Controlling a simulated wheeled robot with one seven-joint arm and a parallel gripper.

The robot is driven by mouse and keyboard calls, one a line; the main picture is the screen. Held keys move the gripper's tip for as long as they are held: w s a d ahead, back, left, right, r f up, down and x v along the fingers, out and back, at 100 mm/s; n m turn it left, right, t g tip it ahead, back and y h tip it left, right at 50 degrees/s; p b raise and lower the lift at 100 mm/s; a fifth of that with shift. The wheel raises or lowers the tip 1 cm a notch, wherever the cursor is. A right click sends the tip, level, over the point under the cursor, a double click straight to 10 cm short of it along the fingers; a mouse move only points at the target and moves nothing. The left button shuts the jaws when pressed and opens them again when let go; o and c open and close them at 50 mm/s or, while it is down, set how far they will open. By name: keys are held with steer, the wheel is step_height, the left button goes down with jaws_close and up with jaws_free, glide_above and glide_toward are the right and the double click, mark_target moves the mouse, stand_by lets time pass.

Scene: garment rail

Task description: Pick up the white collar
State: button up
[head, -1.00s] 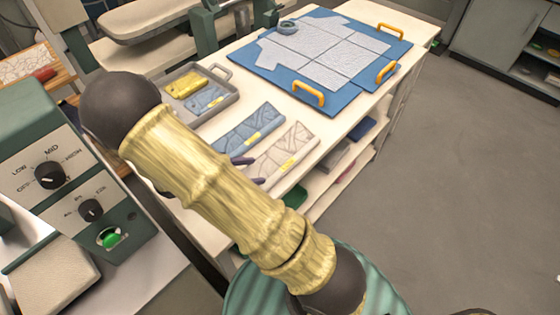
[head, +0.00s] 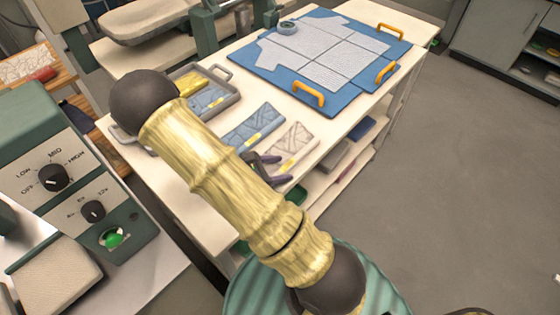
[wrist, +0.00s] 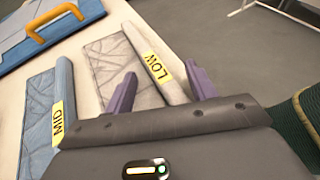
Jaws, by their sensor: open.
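The white collar (head: 289,146) lies flat on the white worktable, a pale creased piece with a rolled edge and a yellow tag. In the wrist view the white collar (wrist: 118,72) shows its tag reading LOW. My gripper (wrist: 160,88) is open and empty, its two purple fingers apart. In the wrist view the fingers overlap the near part of the collar and its rolled edge runs between them. In the head view my gripper (head: 262,170) is at the collar's near end, partly hidden by my arm. I cannot tell whether it touches the collar.
A blue collar (head: 250,128), tagged MID in the wrist view (wrist: 42,110), lies left of the white one. A grey tray (head: 228,100) with yellow and blue pieces stands further left. A blue board (head: 262,74) with orange handles lies behind. The table edge is close on the right.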

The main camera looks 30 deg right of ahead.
steer(key=shift+d+f, duration=0.2)
steer(key=shift+d, duration=0.2)
steer(key=c, duration=1)
